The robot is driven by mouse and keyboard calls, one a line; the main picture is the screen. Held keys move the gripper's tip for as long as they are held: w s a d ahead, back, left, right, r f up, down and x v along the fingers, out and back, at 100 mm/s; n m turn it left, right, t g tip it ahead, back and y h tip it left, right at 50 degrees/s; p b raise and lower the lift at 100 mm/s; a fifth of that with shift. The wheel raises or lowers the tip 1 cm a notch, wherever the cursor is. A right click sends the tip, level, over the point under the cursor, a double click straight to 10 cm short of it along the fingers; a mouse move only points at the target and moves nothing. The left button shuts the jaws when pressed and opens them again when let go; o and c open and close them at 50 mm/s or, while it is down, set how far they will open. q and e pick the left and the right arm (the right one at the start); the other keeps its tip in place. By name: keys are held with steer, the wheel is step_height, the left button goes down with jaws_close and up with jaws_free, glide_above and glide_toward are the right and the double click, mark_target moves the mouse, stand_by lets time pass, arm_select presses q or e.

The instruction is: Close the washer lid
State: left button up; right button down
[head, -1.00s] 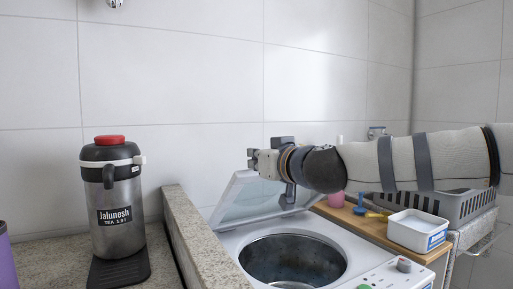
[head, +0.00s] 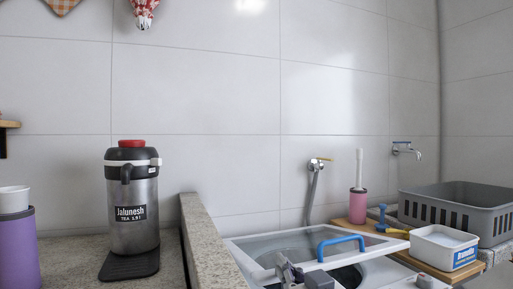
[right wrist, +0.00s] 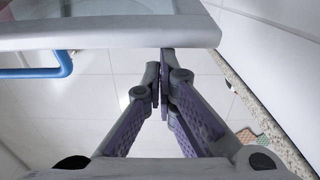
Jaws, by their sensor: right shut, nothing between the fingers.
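The washer lid (head: 262,243) is a see-through panel in a pale frame with a blue handle (head: 341,243). It sits low over the washer in the head view, and the dark drum (head: 347,276) shows past it. I cannot tell its exact tilt. In the right wrist view the lid's pale edge (right wrist: 110,36) crosses the top, with the blue handle (right wrist: 35,72) at the left. My right gripper (head: 292,274) is at the bottom of the head view, shut and empty. Its fingertips (right wrist: 158,78) are close to the lid edge; contact is unclear. My left gripper is out of view.
A granite ledge (head: 207,235) stands left of the washer, with a flask (head: 132,203) beyond it. A white tub (head: 443,246) and a grey basket (head: 458,205) stand to the right. A tap hose (head: 313,190) hangs on the wall behind.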

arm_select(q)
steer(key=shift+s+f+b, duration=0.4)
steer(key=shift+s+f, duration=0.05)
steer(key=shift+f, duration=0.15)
arm_select(e)
steer(key=shift+s+d+f, duration=0.1)
steer(key=shift+s+f, duration=0.1)
steer(key=shift+f, duration=0.5)
steer(key=shift+s+f, duration=0.15)
steer(key=shift+f, duration=0.6)
steer(key=shift+s+d+f, duration=0.1)
steer(key=shift+s+f, duration=0.1)
steer(key=shift+f, duration=0.5)
